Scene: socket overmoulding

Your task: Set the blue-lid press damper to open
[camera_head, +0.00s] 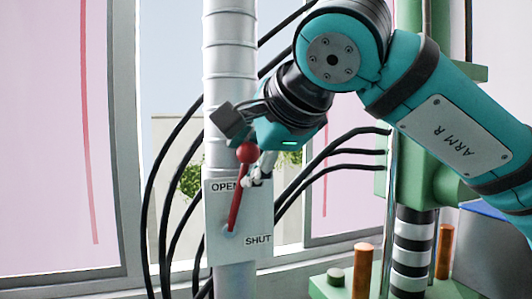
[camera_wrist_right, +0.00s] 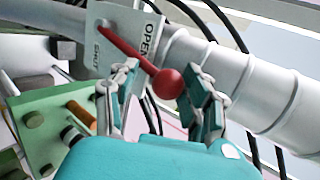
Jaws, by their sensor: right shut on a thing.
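The damper is a white plate (camera_head: 215,247) on the grey vertical duct, marked OPEN at upper left and SHUT at lower right. Its red lever (camera_head: 235,205) runs from a low pivot up and slightly right to a round red knob (camera_head: 247,153), standing beside the right end of the OPEN label. My right gripper (camera_head: 257,172) is at the lever's upper end, shut on it. In the right wrist view the lever (camera_wrist_right: 128,50) reaches between the two fingers, with the knob (camera_wrist_right: 168,83) between them. My left gripper is not in view.
The ribbed duct (camera_head: 230,100) rises behind the plate. Several black hoses (camera_head: 165,185) hang on both sides of it. A green press frame (camera_head: 397,180) with orange posts (camera_head: 362,270) stands at the right. Pink-tinted window panes (camera_head: 50,130) are behind.

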